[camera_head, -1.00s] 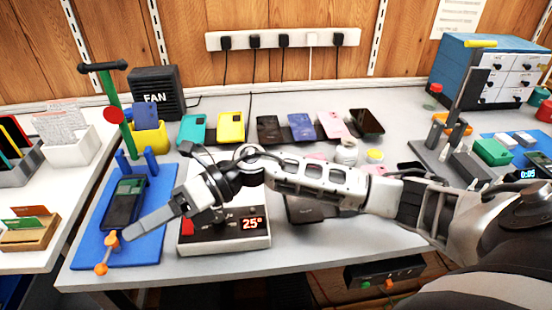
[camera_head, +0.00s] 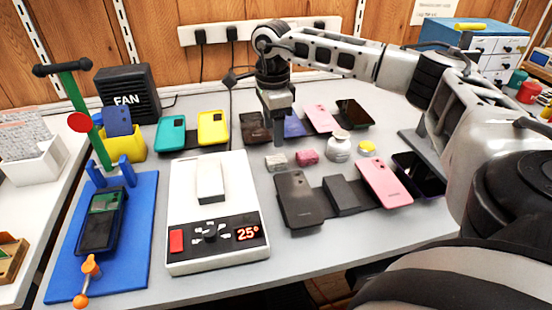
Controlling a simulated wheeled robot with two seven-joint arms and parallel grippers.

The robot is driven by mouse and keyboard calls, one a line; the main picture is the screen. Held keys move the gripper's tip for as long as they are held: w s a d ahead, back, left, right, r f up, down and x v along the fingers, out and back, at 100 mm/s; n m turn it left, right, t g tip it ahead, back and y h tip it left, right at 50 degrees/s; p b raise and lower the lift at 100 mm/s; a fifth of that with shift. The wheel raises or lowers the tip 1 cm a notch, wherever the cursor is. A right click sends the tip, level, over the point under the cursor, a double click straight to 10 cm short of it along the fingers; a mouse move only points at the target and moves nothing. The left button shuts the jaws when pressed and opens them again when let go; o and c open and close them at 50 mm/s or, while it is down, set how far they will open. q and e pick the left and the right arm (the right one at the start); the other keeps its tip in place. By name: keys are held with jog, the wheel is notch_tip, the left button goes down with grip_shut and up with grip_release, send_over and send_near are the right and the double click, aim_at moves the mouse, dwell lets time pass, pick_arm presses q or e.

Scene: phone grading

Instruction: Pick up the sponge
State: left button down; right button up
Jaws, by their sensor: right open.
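A small pink block (camera_head: 307,157) with a rough, sponge-like look lies on the grey table, left of a white jar. A smaller greyish block (camera_head: 276,162) lies just left of it; I cannot tell for sure which is the sponge. My right gripper (camera_head: 279,142) points down above and just behind the greyish block, left of the pink one. It is open, and nothing shows between its fingers. The fingers overlap in this view, so the gap is hidden. My left gripper is out of view.
A white jar (camera_head: 339,146) and a yellow-lidded pot (camera_head: 367,148) stand to the right. Phones, including a dark one (camera_head: 297,199) and a pink one (camera_head: 384,182), lie in front. A white heating station (camera_head: 188,234) is at left, a blue mat (camera_head: 70,271) beyond it.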

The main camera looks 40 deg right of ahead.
aim_at(275, 159)
notch_tip(275, 159, down, 8)
jog(key=shift+s+d+f, duration=0.1)
jog(key=shift+d+f, duration=0.05)
jog(key=c, duration=1.1)
